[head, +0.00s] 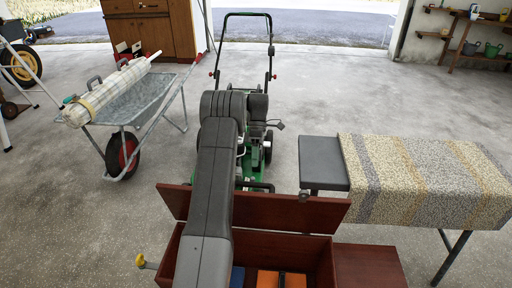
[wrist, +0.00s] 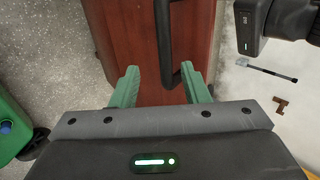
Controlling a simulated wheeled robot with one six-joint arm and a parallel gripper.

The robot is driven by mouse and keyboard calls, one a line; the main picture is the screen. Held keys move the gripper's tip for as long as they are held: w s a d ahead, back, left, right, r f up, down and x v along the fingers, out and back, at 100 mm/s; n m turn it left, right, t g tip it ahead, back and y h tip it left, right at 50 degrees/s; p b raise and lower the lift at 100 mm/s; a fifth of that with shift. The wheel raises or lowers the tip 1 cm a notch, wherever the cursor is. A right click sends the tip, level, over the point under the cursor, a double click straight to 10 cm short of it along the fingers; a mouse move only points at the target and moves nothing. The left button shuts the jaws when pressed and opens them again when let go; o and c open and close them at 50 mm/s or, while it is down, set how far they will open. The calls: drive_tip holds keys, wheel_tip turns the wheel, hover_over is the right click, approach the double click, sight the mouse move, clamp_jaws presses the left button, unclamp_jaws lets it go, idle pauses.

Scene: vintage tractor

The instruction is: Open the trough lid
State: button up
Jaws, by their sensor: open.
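The trough appears to be the dark red wooden box (head: 325,262) at the bottom of the head view. A raised wooden panel (head: 290,213), seemingly its lid, stands tilted along its far side, and the box is open on top. In the wrist view a red-brown wooden surface (wrist: 140,30) with a black bar handle (wrist: 163,45) runs up the middle. My gripper (wrist: 160,72) is open, its green fingers on either side of the handle. I cannot tell whether they touch it. My gripper is hidden behind my arm in the head view.
Orange (head: 268,279) and blue things lie in the box. A green mower (head: 252,165) stands just beyond it. A cloth-covered bench (head: 420,180) is at right, a wheelbarrow (head: 135,110) at left. Small tools (wrist: 265,70) lie on the floor. Concrete floor between them is clear.

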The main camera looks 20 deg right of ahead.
drive_tip(key=p+v, duration=0.5)
drive_tip(key=p, duration=0.6)
drive_tip(key=shift+s+a+r+p, duration=0.1)
drive_tip(key=shift+p, duration=0.25)
drive_tip(key=shift+p, duration=0.4)
drive_tip(key=shift+b, duration=0.3)
drive_tip(key=shift+b+x, duration=2.6)
drive_tip(key=shift+b, duration=3.75)
